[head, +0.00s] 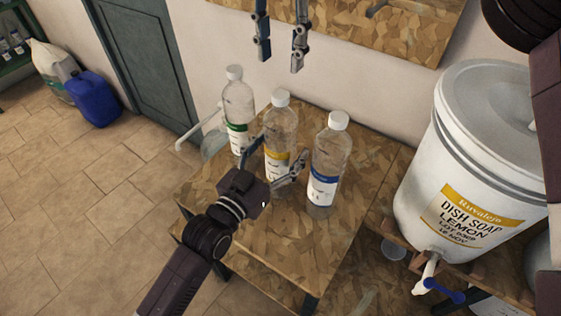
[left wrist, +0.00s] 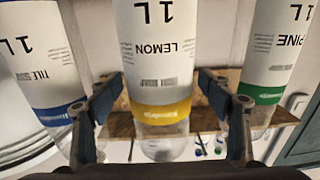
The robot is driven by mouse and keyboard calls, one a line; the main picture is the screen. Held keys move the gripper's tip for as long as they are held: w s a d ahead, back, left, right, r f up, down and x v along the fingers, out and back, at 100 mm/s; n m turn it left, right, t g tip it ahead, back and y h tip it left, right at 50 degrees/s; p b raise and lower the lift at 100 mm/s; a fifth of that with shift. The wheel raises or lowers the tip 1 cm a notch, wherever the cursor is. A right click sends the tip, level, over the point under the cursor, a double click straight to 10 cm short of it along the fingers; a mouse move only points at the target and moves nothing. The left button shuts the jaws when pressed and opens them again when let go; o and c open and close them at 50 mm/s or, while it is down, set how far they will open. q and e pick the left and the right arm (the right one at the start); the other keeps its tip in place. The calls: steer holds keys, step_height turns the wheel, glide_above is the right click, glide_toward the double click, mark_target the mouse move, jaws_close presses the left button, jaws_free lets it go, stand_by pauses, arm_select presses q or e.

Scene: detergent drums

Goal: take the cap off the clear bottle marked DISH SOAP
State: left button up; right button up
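Three clear bottles with white caps stand on the wooden table. The middle bottle (head: 280,135) has a yellow-banded label; in the left wrist view this bottle (left wrist: 160,60) reads LEMON upside down. My right gripper (head: 280,58) hangs above and behind the bottles, fingers apart and empty.
A green-label bottle (head: 238,110) stands left and a blue-label bottle (head: 328,160) right, both capped and close. A white drum (head: 460,150) marked DISH SOAP LEMON, with a tap (head: 430,275), stands at the right. The table's front part (head: 290,240) is clear.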

mark_target(281, 94)
arm_select(q)
jaws_close()
stand_by(0.3)
arm_select(e)
steer(key=m, duration=0.8)
steer(key=shift+f+m, duration=0.1)
steer(key=shift+m, duration=0.3)
steer(key=shift+f, duration=3.95)
steer(key=shift+c, duration=0.7)
